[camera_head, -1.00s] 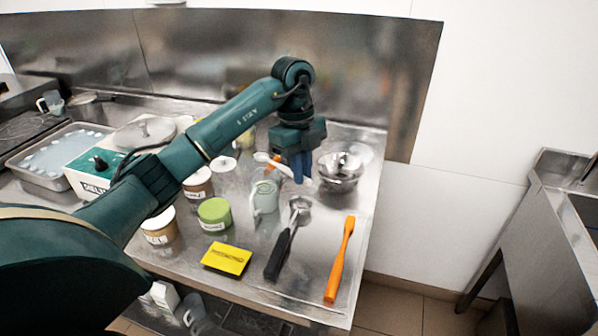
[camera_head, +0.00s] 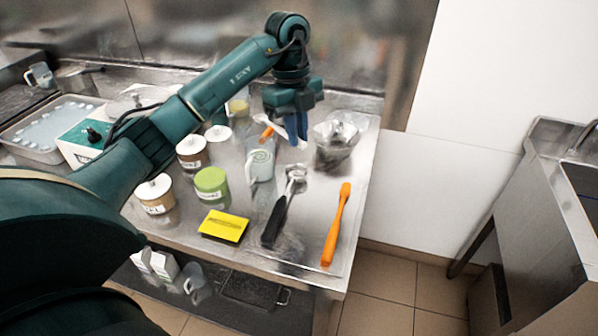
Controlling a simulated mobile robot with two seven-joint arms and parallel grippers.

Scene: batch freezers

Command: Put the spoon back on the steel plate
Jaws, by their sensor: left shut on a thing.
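My left gripper (camera_head: 292,127) points down over the back right part of the steel table, with its blue fingers shut. The gripper is left of a shiny steel bowl (camera_head: 334,147) and above and behind a pale green jug (camera_head: 260,162). I cannot clearly make out the steel plate among the reflections around the bowl. My right gripper is not in view.
A black-handled scoop (camera_head: 275,219), an orange spatula (camera_head: 337,226) and a yellow card (camera_head: 224,225) lie at the front of the table. A green tub (camera_head: 211,187) and other lidded jars stand to the left. The table's right edge is near the spatula.

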